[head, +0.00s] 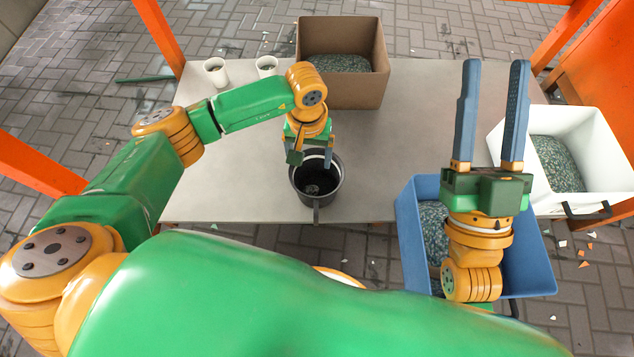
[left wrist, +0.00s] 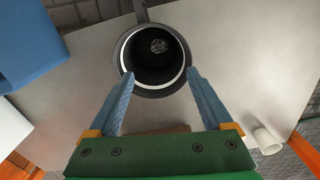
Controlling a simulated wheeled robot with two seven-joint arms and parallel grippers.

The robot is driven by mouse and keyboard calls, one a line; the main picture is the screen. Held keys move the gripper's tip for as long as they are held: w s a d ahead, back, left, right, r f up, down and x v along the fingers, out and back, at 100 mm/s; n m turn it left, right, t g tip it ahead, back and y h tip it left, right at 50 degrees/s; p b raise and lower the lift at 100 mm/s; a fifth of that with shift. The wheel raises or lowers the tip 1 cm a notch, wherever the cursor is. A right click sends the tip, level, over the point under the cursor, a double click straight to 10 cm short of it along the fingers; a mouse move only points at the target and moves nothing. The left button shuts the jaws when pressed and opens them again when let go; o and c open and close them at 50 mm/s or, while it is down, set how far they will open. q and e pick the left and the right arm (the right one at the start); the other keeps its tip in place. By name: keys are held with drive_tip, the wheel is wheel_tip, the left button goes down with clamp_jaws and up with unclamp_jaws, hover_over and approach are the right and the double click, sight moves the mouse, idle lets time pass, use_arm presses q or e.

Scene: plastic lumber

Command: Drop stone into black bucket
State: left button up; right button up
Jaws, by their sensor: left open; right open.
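The black bucket (head: 316,190) stands at the front edge of the grey table, its handle hanging at the front. In the left wrist view the black bucket (left wrist: 133,42) lies just beyond the fingertips, with a small speckled grey stone (left wrist: 158,46) at its bottom. The stone (head: 312,189) also shows faintly inside the bucket in the head view. My left gripper (head: 311,160) is over the bucket's back rim, pointing down; in the left wrist view its fingers (left wrist: 159,84) are apart with nothing between them. My right gripper (head: 493,66) is raised at the right, open and empty.
A cardboard box (head: 343,98) of speckled stones stands at the table's back, beside two white cups (head: 216,77) (head: 266,66). A white bin (head: 599,150) and a blue bin (head: 527,268) with similar contents are at the right.

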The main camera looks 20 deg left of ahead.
use_arm(q)
drive_tip(key=shift+r, duration=0.15)
use_arm(e)
drive_tip(key=shift+w, duration=0.1)
use_arm(q)
wheel_tip(320, 180, up, 7)
drive_tip(key=p, duration=0.3)
use_arm(e)
drive_tip(key=w+d+f+g+h, duration=0.1)
drive_tip(key=f+g+h, duration=0.1)
drive_tip(key=f+g, duration=0.3)
drive_tip(key=w+f+m+g+h, duration=0.1)
drive_tip(key=f+g, duration=0.4)
drive_tip(key=f, duration=0.8)
drive_tip(key=shift+w+d+g+h, duration=0.4)
drive_tip(key=shift+w+h, duration=0.15)
drive_tip(key=shift+h, duration=0.25)
